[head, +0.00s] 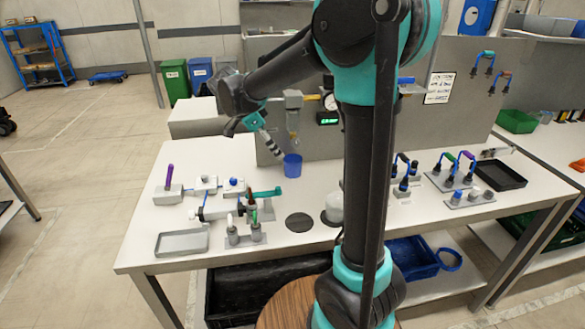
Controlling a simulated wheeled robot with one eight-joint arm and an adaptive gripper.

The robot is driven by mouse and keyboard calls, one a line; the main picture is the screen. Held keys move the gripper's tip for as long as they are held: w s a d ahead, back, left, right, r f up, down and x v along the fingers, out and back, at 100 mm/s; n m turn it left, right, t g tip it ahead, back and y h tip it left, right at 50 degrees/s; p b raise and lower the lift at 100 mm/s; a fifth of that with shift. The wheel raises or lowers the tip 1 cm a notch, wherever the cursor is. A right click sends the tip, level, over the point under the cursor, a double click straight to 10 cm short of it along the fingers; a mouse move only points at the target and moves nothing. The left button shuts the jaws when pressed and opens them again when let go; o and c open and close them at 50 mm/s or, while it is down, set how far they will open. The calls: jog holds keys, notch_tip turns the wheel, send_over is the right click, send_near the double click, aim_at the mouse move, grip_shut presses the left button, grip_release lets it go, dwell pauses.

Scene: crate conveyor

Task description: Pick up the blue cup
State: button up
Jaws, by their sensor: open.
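The blue cup (292,166) stands upright on the white workbench (180,150), near the grey back panel. My gripper (277,157) is at the end of my arm, which reaches over the bench from the right. Its striped fingers point down and to the right, close to the cup's left side. It is open and holds nothing that I can see. From this view I cannot tell whether the fingers touch the cup.
A grey fixture (292,103) hangs above and behind the cup. A dark round pad (299,222) and a white round object (334,206) sit in front. A grey tray (181,242) lies at the front left.

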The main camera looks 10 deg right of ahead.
aim_at(291, 165)
jog(key=x, duration=0.5)
jog(key=shift+d+f, duration=0.1)
jog(key=shift+f, duration=0.1)
jog(key=x, duration=0.4)
jog(key=shift+w+d+r, duration=0.1)
jog(key=shift+d+r, duration=0.1)
jog(key=shift+d, duration=0.15)
jog(key=shift+d+f, duration=0.25)
jog(key=shift+f, duration=0.25)
jog(key=shift+c, duration=0.4)
jog(key=c, duration=1)
jog(key=shift+o, duration=0.2)
